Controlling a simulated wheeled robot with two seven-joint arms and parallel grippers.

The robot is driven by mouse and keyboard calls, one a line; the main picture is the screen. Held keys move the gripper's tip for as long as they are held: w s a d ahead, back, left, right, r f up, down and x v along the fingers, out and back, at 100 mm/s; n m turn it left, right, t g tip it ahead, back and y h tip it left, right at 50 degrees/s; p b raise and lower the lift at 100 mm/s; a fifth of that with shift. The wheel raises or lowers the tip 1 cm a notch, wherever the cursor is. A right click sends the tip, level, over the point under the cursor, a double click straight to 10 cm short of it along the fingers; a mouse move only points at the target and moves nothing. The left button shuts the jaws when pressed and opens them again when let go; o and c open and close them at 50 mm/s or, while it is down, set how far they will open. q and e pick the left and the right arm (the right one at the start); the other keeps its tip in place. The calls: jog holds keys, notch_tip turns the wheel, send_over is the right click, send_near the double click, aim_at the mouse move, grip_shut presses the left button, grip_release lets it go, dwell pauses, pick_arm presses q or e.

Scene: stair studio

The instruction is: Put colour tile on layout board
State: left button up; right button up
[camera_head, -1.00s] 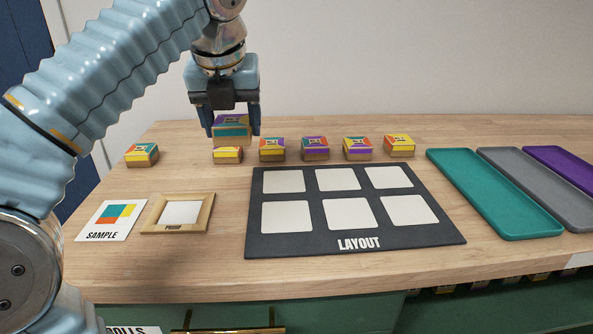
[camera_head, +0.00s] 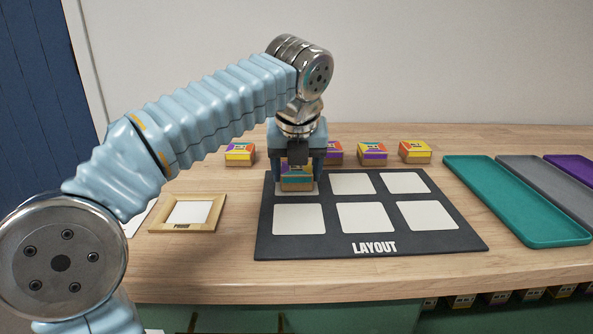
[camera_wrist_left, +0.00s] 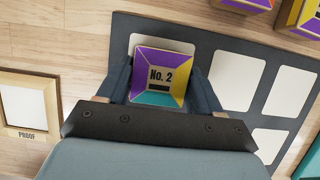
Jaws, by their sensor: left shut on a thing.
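My left gripper (camera_head: 297,182) is shut on a colour tile (camera_head: 296,172), a small block with a patterned top. In the left wrist view the tile (camera_wrist_left: 160,73) reads "No. 2", with purple, yellow and teal parts, and sits between both fingers. It is over the back left white square of the dark layout board (camera_head: 300,248), whose rim shows around the tile. I cannot tell whether the tile touches the board. The other white squares, such as the front left one (camera_head: 299,218), are bare. My right gripper is not in view.
More colour tiles stand behind the board, such as one at left (camera_head: 240,153) and one at right (camera_head: 415,151). A wooden proof frame (camera_head: 220,204) lies left of the board. Teal (camera_head: 500,205), grey (camera_head: 553,195) and purple trays lie at right. My arm covers the sample card mostly.

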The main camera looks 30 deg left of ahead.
pick_arm(q)
jog(key=shift+f, duration=0.1)
jog(key=o, duration=1.1)
jog(key=shift+p+v, duration=1.85)
jog(key=shift+v, duration=4.3)
jog(key=shift+w+a, duration=0.1)
jog(key=shift+w, duration=0.05)
